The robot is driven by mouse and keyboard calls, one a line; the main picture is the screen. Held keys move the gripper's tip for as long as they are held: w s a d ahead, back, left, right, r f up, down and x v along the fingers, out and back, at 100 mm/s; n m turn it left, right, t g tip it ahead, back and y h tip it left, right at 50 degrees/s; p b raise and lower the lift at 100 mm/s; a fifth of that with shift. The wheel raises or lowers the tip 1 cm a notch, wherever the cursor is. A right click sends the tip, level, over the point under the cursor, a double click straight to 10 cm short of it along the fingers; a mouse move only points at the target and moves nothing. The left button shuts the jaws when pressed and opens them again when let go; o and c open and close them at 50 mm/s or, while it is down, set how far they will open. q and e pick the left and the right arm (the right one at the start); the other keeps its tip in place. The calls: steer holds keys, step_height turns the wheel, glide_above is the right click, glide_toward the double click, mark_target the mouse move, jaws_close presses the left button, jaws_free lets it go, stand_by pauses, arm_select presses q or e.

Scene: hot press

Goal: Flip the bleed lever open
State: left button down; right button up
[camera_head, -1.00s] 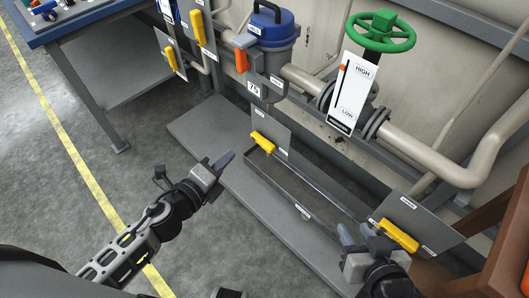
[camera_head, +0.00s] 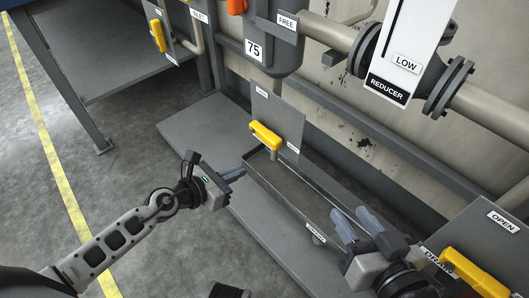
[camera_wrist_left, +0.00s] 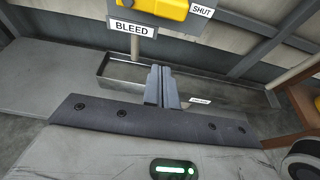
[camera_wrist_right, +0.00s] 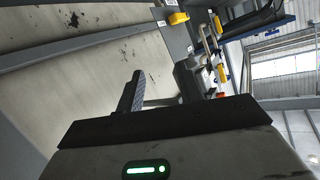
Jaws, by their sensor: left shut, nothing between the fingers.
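The bleed lever is a yellow handle (camera_head: 265,134) on a grey plate (camera_head: 268,108) above the trough. It lies along the plate's lower part, toward the SHUT label. In the left wrist view the yellow lever (camera_wrist_left: 165,8) is at the top edge, partly cut off, over the BLEED label (camera_wrist_left: 132,29). My left gripper (camera_head: 236,173) is shut and empty, below and left of the lever, apart from it. Its closed fingers (camera_wrist_left: 162,88) point toward the trough in the left wrist view. My right gripper (camera_head: 355,220) is open and empty over the trough's right end.
A narrow metal trough (camera_head: 282,190) sits on the low grey plinth below the lever. Another yellow lever (camera_head: 470,272) with an OPEN label is at the lower right, near my right gripper. A tank marked 75 (camera_head: 273,40) and pipework stand behind. Floor is clear at left.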

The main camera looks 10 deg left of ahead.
mark_target(266, 134)
arm_select(q)
steer(key=shift+w, duration=0.1)
steer(key=w+d, duration=0.5)
steer(key=w, duration=0.2)
steer(key=shift+w+d+r+b, duration=0.15)
steer(key=shift+w+r+b, duration=0.2)
arm_select(e)
steer(key=shift+w+a+r, duration=0.1)
arm_select(q)
steer(key=shift+r+n, duration=0.2)
steer(key=shift+n, duration=0.1)
